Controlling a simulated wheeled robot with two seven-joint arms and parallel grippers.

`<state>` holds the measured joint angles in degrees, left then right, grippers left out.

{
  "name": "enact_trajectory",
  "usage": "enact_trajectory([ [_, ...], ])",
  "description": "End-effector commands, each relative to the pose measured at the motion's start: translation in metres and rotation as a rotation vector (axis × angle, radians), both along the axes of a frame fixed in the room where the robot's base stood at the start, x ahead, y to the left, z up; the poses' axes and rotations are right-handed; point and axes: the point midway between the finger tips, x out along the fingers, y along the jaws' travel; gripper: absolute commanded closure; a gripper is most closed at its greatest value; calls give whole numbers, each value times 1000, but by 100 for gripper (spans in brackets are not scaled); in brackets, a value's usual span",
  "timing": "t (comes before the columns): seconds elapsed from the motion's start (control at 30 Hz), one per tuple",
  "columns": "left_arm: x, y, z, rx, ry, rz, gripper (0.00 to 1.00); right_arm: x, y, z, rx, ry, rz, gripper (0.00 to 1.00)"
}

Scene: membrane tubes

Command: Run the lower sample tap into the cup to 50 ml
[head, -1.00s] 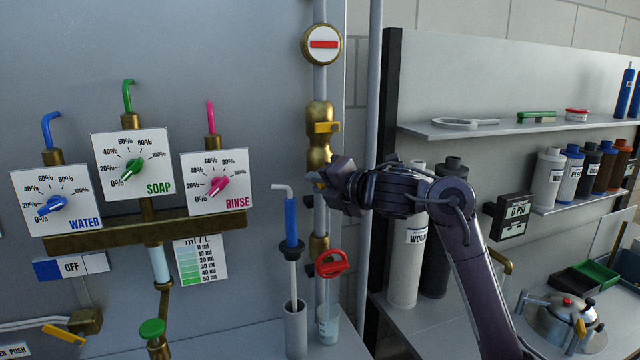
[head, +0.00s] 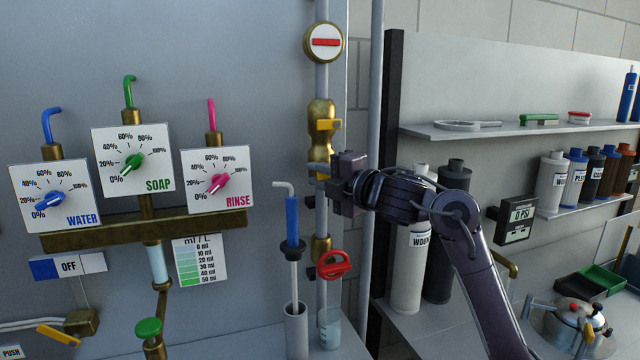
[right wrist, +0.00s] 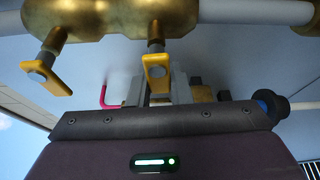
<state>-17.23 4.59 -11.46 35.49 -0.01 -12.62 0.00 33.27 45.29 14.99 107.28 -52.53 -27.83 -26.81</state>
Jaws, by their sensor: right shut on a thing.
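A brass sample tap body (head: 320,145) sits on a vertical pipe, with a yellow upper handle (head: 327,125). In the right wrist view, the upper handle (right wrist: 46,72) is at left and the lower tap's yellow handle (right wrist: 156,72) is in front of my fingers. My right gripper (head: 326,172) is shut on the lower handle; it also shows in the right wrist view (right wrist: 162,88). The fingers partly hide the grip. A clear cup (head: 329,330) stands upright at the foot of the pipe, below a red handwheel (head: 333,264). I cannot read its level. My left gripper is not in view.
A blue-handled wand (head: 291,222) stands in a grey holder (head: 296,330) just left of the cup. Dial panels for water (head: 54,196), soap (head: 132,160) and rinse (head: 216,179) are at left. Shelves with bottles (head: 553,182) are at right.

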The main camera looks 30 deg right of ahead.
Motion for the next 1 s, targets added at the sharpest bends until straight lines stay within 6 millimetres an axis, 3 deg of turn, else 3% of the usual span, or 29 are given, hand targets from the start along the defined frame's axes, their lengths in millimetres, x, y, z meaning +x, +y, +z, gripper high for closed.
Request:
enact_trajectory([
  [0.67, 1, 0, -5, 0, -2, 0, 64, 0, 1, 0, 84, -14, 2, 100],
  [0.7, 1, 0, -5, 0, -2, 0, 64, 0, 1, 0, 84, -14, 2, 81],
  [0.8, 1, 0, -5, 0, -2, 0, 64, 0, 1, 0, 83, -15, 2, 68],
  [0.87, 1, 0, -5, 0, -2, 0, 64, 0, 1, 1, 84, -16, 1, 60],
  [1.0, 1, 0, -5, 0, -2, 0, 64, 0, 0, 1, 84, -17, 1, 60],
])
